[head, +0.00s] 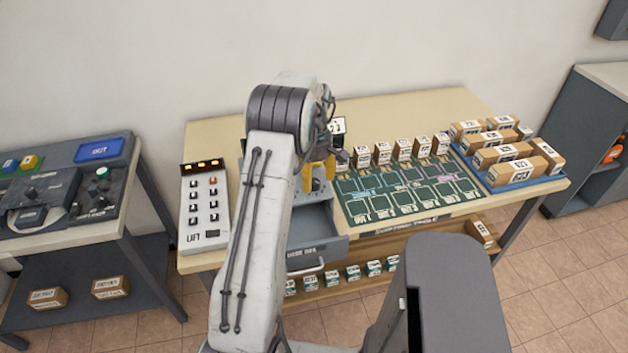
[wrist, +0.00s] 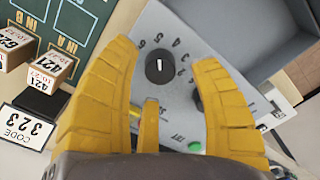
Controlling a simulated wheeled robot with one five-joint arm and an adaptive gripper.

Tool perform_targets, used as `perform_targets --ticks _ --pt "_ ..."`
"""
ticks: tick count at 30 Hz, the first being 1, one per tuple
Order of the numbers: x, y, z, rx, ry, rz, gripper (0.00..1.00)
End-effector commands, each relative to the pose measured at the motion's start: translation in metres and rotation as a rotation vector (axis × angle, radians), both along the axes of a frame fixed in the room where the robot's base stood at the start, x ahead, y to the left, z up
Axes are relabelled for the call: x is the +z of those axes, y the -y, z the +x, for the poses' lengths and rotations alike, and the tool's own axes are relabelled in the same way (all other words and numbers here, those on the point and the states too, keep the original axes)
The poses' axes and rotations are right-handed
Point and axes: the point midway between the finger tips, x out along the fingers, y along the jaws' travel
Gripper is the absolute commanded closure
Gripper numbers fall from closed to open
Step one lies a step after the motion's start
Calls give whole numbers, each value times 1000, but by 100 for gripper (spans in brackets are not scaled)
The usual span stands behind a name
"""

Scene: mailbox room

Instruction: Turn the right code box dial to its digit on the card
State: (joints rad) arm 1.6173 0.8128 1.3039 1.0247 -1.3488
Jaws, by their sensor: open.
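In the wrist view, a black dial knob (wrist: 157,68) with a white line sits on the grey code box face (wrist: 190,125), with digits printed around it. The line runs roughly up and down; I cannot tell which digit it marks. A second dark dial is mostly hidden behind the right yellow finger. The card (wrist: 28,127) stands at left and reads CODE 323; it shows in the head view beside my arm (head: 338,125). My gripper (wrist: 165,57) is open and empty, its yellow fingers spread either side of the near knob. In the head view my arm hides most of the box.
An open grey drawer (head: 317,222) juts out below the box. A keypad (head: 204,208) stands left of my arm. A green sorting mat (head: 405,195) and several parcels lie to the right. A green button (wrist: 195,147) is on the box.

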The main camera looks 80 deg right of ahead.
Motion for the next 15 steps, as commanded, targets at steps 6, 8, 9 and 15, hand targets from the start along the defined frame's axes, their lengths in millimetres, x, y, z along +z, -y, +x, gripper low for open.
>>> perform_targets --ticks 6,8,9,15 --pt "-16 0 0 -1 1 2 44" --pt "-18 0 0 -1 0 1 44" --pt "-19 0 0 -1 0 1 44" --pt "-20 0 0 -1 0 0 44"
